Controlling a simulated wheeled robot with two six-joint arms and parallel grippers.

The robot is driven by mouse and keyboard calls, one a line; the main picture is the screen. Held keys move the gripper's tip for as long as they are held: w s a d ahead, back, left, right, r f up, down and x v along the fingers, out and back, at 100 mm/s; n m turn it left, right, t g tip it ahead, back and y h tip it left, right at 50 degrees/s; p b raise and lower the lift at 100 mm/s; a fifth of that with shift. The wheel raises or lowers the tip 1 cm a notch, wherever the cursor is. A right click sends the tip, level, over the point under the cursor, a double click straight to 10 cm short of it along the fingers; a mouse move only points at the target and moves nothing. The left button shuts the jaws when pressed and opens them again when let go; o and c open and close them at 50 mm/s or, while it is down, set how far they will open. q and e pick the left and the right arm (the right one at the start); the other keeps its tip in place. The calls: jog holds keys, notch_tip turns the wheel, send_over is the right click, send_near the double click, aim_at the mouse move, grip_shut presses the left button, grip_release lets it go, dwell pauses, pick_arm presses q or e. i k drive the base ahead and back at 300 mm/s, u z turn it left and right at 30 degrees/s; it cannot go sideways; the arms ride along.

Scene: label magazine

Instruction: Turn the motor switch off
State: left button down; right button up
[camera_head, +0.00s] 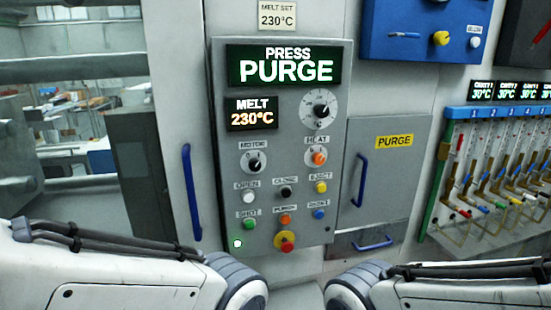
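The motor switch (255,163) is a small black rotary knob on a pale dial under a MOTOR label, on the left side of the grey control panel (228,215). Its pointer is too small to read surely. The orange heat knob (319,157) is to its right. The upper display (280,66) reads PRESS PURGE and the lower one (252,113) reads MELT 230°C. My two arms come in at the bottom left and bottom right, below the panel and apart from the switch. Neither gripper shows.
Below the switch are several coloured buttons and a red-and-yellow emergency knob (285,241). A large dial (321,108) is above the heat knob. Blue handles (192,198) (360,180) stand out on both sides. A rack of coloured levers (500,165) is at right.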

aim_at(254, 164)
jog(key=z, duration=0.05)
jog(key=k, duration=1.15)
jog(key=u, duration=0.7)
jog(key=i, duration=0.95)
jog(key=z, duration=0.65)
